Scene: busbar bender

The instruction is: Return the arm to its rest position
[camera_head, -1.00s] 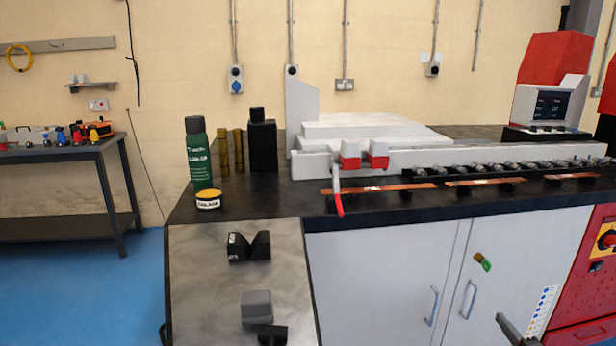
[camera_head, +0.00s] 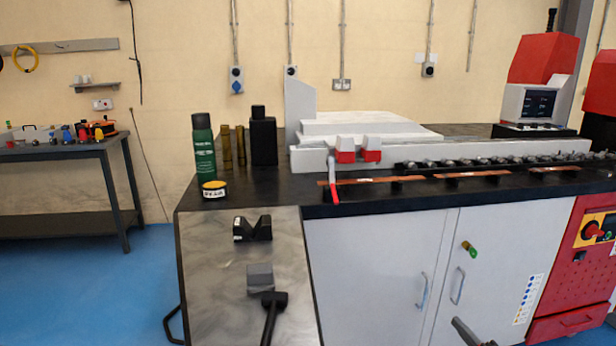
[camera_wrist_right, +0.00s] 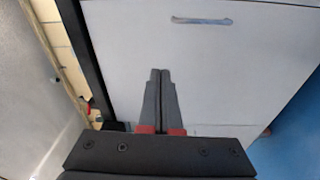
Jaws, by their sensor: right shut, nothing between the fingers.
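My right gripper (camera_head: 470,334) shows only as a grey tip at the bottom edge of the head view, in front of the white cabinet doors. In the right wrist view its two grey fingers (camera_wrist_right: 160,75) are together and hold nothing. They point at a pale panel with a metal handle (camera_wrist_right: 201,20). The rest of my right arm is out of the head view. My left gripper is in neither view.
A metal side plate (camera_head: 215,270) holds black blocks and a mallet (camera_head: 272,305). A red machine (camera_head: 575,270) stands right.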

